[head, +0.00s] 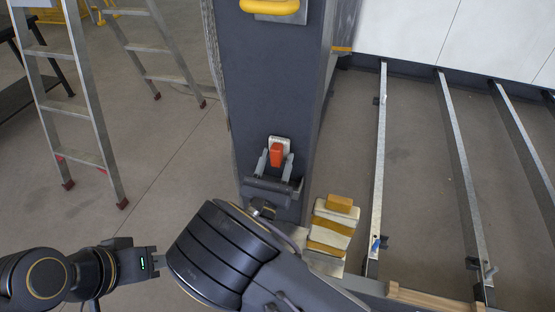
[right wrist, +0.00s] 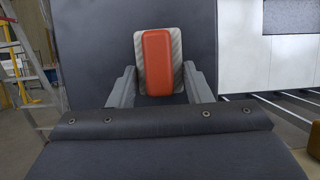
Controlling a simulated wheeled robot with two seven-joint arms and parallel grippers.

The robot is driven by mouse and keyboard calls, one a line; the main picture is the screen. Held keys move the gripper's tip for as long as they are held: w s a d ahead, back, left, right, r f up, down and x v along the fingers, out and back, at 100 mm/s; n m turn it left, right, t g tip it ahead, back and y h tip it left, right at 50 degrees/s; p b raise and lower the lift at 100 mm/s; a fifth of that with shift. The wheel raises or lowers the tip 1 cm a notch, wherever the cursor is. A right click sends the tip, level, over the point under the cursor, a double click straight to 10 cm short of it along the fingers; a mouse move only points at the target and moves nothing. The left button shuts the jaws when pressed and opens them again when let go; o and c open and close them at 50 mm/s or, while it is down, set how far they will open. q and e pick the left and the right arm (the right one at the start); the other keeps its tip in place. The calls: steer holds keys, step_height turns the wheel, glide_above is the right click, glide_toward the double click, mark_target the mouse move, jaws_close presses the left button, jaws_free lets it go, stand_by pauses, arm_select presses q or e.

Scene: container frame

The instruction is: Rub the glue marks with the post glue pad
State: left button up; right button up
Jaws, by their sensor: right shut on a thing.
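My right gripper (head: 276,166) is in front of the dark grey post (head: 275,80), its two fingers on either side of an orange pad (head: 277,155). The pad also shows in the right wrist view (right wrist: 157,62), upright between the fingertips, with a pale striped plate (right wrist: 177,46) behind it. The gripper is shut on the pad. I cannot tell whether the plate touches the post, and no separate glue marks can be made out. My left gripper (head: 158,263) is at the lower left, away from the post; its finger gap is too small to read.
A yellow handle on a pale plate (head: 272,7) is higher on the post. A yellow-and-white striped stack (head: 330,236) stands right of my right arm. Metal rails (head: 455,150) lie at the right.

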steer(key=shift+s+a, duration=0.3)
steer(key=shift+s, duration=0.55)
steer(key=shift+s+a, duration=0.25)
steer(key=shift+s, duration=0.65)
steer(key=shift+s+a, duration=0.3)
steer(key=shift+s, duration=0.55)
steer(key=s, duration=0.1)
steer(key=s+a, duration=0.1)
steer(key=s, duration=0.1)
